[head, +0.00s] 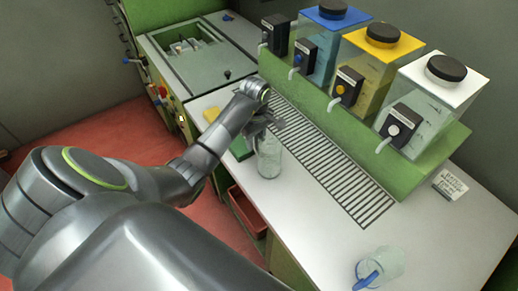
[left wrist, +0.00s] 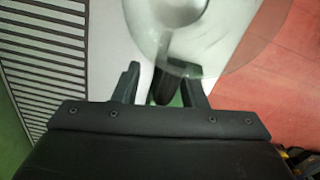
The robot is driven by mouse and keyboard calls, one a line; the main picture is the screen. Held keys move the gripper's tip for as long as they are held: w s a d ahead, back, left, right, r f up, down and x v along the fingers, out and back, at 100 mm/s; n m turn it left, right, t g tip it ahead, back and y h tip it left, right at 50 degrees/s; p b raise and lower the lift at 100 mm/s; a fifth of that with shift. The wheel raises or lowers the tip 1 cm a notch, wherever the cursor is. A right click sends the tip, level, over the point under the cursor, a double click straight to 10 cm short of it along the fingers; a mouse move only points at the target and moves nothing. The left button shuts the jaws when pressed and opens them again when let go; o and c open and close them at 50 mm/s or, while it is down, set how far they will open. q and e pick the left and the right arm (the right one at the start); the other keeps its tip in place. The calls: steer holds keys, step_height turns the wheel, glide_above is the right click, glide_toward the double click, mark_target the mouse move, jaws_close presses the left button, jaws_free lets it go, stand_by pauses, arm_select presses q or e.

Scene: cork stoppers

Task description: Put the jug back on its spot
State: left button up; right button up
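A clear jug (head: 268,160) is on the white counter at the left end of the slotted drain grate. In the left wrist view the jug's round transparent body (left wrist: 225,35) fills the top, with a dark handle (left wrist: 164,85) toward me. My left gripper (head: 264,122) is at the jug, its fingers (left wrist: 162,88) on either side of the handle, with pale gaps beside it. A second clear jug (head: 385,266) with a blue handle stands at the counter's front right. I cannot tell which place is the jug's marked spot. My right gripper is out of view.
Dispensers with blue (head: 322,45), yellow (head: 372,70) and white (head: 425,100) tops stand on a green stand behind the grate (head: 330,160). A green pad (head: 241,148) lies left of the jug. A red bin (head: 247,212) sits below.

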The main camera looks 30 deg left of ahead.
arm_select(q)
steer(key=shift+w+a+f, duration=0.1)
steer(key=shift+w+f, duration=0.05)
steer(key=shift+f, duration=0.3)
steer(key=shift+s+d+r, duration=0.2)
steer(key=shift+d+r, duration=0.05)
steer(key=shift+d, duration=0.05)
steer(key=shift+c, duration=0.5)
steer(key=shift+s+d, duration=0.1)
steer(key=shift+c, duration=1.1)
steer(key=shift+a+f, duration=0.1)
steer(key=shift+a, duration=0.1)
jaws_close()
